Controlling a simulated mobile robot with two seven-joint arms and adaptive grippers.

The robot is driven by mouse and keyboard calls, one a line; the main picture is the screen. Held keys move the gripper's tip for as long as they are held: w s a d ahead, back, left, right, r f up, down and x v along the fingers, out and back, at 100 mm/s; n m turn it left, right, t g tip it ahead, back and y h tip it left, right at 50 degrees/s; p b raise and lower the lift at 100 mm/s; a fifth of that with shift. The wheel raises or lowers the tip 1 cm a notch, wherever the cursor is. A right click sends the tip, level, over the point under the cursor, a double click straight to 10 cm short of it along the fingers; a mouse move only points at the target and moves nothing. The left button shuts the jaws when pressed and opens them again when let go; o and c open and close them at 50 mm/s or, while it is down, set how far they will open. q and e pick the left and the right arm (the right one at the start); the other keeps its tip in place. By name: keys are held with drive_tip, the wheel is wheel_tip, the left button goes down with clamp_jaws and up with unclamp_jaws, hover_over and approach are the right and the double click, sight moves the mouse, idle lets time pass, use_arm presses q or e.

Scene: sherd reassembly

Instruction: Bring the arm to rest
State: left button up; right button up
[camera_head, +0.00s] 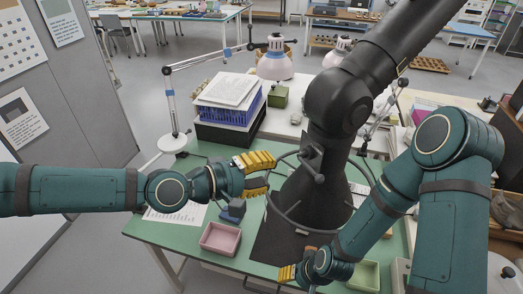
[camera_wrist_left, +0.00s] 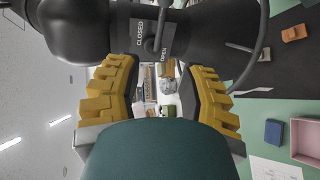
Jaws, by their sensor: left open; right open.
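My left gripper (camera_head: 270,173) is held out over the green table, beside the black extraction arm. Its yellow ribbed fingers are apart and nothing is between them; they also show spread in the left wrist view (camera_wrist_left: 160,78). My right gripper (camera_head: 286,272) is low near the table's front edge, and its fingers are partly hidden. It is open, and I see no object held in it. My right arm is bent, coming in from the right.
The black extraction arm (camera_head: 322,190) stands close to my left gripper. A pink tray (camera_head: 220,240), a blue block (camera_head: 234,209) and a green tray (camera_head: 367,277) are on the table. An orange-brown piece (camera_wrist_left: 294,33) lies on the dark mat (camera_wrist_left: 262,80). A lamp (camera_head: 172,142) stands behind.

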use_arm(q)
wheel_tip(320, 180, down, 16)
drive_tip(key=g+y+b, duration=0.2)
drive_tip(key=b, duration=0.1)
drive_tip(key=s+a+f+m+g+y+b, duration=0.1)
drive_tip(key=s+a+f+y+b, duration=0.1)
drive_tip(key=f, duration=0.7)
drive_tip(key=s+a+f+m+y+b, duration=0.1)
drive_tip(key=s+a+f+y+b, duration=0.1)
drive_tip(key=a+f, duration=0.4)
drive_tip(key=s+a+f+m+g+y+b, duration=0.1)
drive_tip(key=s+a+f+y, duration=0.2)
drive_tip(key=f, duration=0.9)
drive_tip(key=shift+s+a+f+m+g+y+b, duration=0.35)
drive_tip(key=shift+s+a, duration=0.25)
drive_tip(key=shift+s, duration=0.4)
